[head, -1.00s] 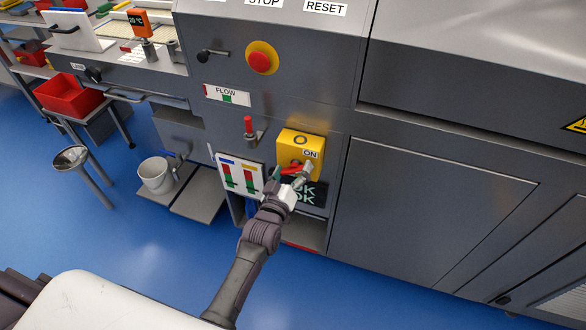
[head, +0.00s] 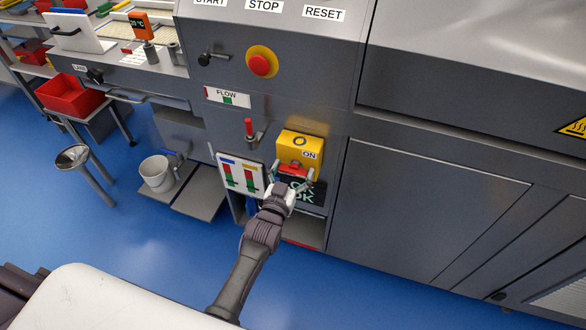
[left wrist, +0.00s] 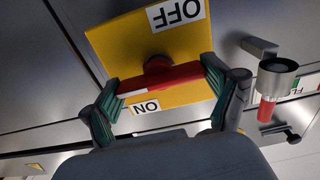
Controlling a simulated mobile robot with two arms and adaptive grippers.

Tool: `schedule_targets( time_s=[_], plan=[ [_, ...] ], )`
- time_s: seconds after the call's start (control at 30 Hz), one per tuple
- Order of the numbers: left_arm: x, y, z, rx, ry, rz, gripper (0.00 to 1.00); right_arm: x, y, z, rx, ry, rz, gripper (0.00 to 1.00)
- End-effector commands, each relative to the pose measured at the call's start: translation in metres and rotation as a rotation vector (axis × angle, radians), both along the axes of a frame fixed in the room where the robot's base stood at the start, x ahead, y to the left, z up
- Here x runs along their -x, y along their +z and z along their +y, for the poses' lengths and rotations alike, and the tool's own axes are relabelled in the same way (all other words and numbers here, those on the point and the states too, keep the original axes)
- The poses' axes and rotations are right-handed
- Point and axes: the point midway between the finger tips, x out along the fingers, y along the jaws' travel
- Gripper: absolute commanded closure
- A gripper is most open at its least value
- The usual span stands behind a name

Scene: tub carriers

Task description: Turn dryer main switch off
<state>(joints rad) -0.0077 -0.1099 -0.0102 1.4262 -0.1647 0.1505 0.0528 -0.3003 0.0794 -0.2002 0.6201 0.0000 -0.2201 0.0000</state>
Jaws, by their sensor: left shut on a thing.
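The dryer main switch is a yellow plate (head: 300,142) on the grey cabinet front, with a red handle (head: 293,168) across it. In the left wrist view the handle (left wrist: 165,82) lies nearly level on the yellow plate (left wrist: 120,45). A white mark on it is at the end nearer the ON label (left wrist: 146,107); the OFF label (left wrist: 176,13) is at the opposite edge. My left gripper (head: 293,175) is shut on the handle, one finger at each end; it also shows in the left wrist view (left wrist: 163,95). My right gripper is out of view.
A red-topped lever (head: 249,128) and a red emergency button (head: 260,65) are above left. A panel with red and green bars (head: 240,174) and a dark display (head: 312,193) lie close to my gripper. A white bucket (head: 157,174) stands left.

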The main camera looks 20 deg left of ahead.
Motion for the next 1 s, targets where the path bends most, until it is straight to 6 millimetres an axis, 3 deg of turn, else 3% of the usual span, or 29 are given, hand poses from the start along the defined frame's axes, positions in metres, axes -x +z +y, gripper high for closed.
schedule_targets(
  time_s=[0.47,0.5,0.53,0.87,1.0],
  plan=[
    [0.0003,-0.001,0.0002,-0.019,0.0,0.001,0.47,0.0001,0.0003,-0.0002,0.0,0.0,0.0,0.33],
    [0.0003,-0.001,0.0002,-0.019,0.0,0.001,0.06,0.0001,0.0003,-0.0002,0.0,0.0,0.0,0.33],
    [0.0003,-0.001,0.0002,-0.019,0.0,0.001,0.01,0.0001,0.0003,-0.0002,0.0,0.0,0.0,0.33],
    [0.0005,-0.0004,0.0001,-0.016,0.0,0.0,0.0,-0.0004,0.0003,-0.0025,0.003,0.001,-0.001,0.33],
    [0.0096,-0.0009,0.0004,-0.016,0.0,0.0,0.0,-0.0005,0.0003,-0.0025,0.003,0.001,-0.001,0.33]
  ],
)
